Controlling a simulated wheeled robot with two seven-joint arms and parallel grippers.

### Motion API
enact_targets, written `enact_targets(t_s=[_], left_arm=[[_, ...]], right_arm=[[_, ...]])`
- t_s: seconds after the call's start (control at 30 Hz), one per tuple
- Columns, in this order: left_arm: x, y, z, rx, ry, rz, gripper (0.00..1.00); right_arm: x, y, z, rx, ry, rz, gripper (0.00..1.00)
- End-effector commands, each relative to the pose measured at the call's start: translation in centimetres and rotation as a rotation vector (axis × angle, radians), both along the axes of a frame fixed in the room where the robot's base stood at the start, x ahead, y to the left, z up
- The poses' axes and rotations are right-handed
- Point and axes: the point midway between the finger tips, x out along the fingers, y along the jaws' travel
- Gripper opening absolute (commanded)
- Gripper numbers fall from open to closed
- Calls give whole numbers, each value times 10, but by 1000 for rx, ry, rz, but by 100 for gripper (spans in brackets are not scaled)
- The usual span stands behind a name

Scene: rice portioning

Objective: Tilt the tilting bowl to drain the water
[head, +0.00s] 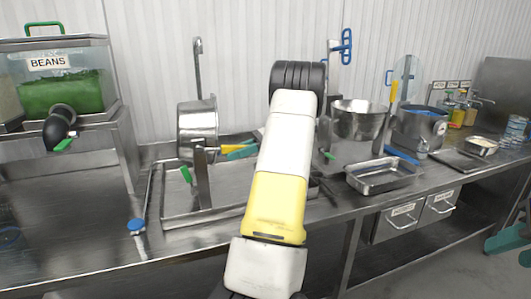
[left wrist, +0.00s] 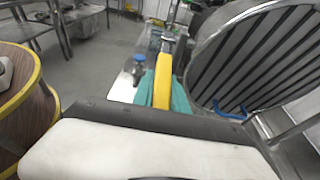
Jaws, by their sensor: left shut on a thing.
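The tilting bowl (head: 197,118) is a shiny steel vessel on a stand over the sink tray, left of my left arm in the head view. Its exact tilt and any water in it cannot be made out. A yellow handle (head: 232,148) sticks out to its right. My left gripper (head: 241,152) has teal fingers shut on this yellow handle, partly hidden by my white and yellow arm. In the left wrist view the yellow handle (left wrist: 164,82) lies between teal fingers (left wrist: 165,95), beside a large round steel surface (left wrist: 255,60). My right gripper (head: 517,248) is open and empty at the right edge.
A clear box marked BEANS (head: 62,78) stands at the left. A steel bowl (head: 357,119), a steel tray (head: 383,176) and a pot (head: 420,128) are on the counter to the right. Below are two drawers (head: 398,221). The counter front left is mostly clear.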

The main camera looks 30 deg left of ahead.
Motion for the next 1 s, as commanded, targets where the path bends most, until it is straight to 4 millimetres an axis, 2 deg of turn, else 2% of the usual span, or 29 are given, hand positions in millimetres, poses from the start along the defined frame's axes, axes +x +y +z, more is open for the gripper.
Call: enact_targets(t_s=[0.07,0.1,0.17,0.2,0.57,1.0], left_arm=[[1,-1,-2,-6,-2,-2,0],[1,-1,-2,-6,-2,-2,26],[1,-1,-2,-5,-2,-2,38],[0,-1,-2,-5,-1,-1,40],[5,-4,1,-1,-2,-1,40],[55,-43,17,-2,-3,-1,40]], right_arm=[[0,0,0,0,0,0,36],[0,0,0,0,0,0,36],[0,0,0,0,0,0,36],[0,0,0,0,0,0,36],[0,0,0,0,0,0,36],[0,0,0,0,0,0,36]])
